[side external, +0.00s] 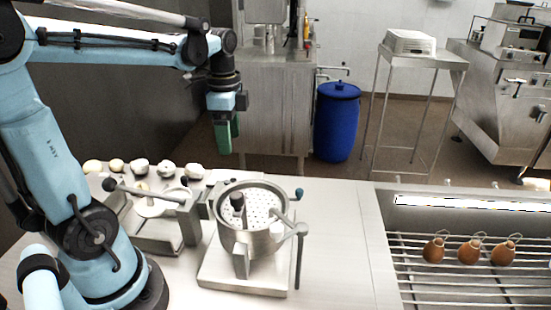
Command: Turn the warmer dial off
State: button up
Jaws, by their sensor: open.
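My gripper (227,148), with green fingers, points down in the air above and behind the steel table, near the upper middle of the side external view. It is open and nothing shows between its fingers. A sunken steel unit with a wire rack (480,288) and a bright light strip (470,203) is at the right; it looks like the warmer. Small fittings stand along its back edge, too small to tell whether one is the dial. No dial setting can be read. My gripper is well to the left of this unit and apart from it.
Three brown pieces with wire loops (468,251) sit on the rack. A steel pot with a perforated basket (262,212) and crank handles stands mid-table. A slicer-like device (150,205) and several pale round items are left of it. Bare table lies between pot and rack.

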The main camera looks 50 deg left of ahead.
aim_at(233, 182)
jog(key=shift+f, duration=6)
jog(key=shift+c, duration=0.3)
jog(key=c, duration=1)
